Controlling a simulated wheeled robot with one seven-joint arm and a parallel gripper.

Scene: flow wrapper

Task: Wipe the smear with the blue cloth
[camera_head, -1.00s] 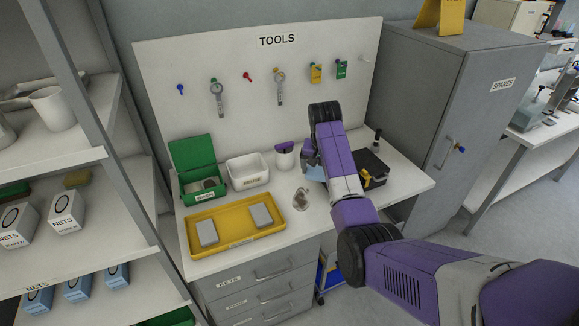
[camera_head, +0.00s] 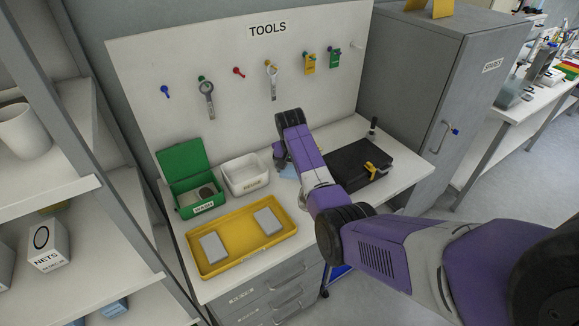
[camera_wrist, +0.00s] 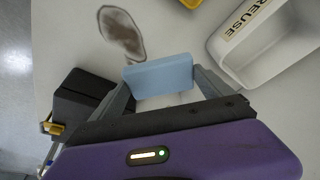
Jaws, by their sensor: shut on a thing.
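The blue cloth (camera_wrist: 158,75) looks like a flat light-blue block and is clamped between the fingertips of my gripper (camera_wrist: 160,82). A bit of the cloth (camera_head: 288,172) shows beside my gripper (camera_head: 283,164) in the head view, over the bench. The brown-grey smear (camera_wrist: 122,32) lies on the white bench top, just beyond the cloth and a little left of it in the wrist view. Cloth and smear appear apart there. The height of the cloth above the bench is hard to tell.
A white REUSE bin (camera_wrist: 226,57) stands close to the right of my gripper in the wrist view. A yellow tray (camera_head: 204,268) with two grey blocks and an open green box (camera_head: 181,166) are further left.

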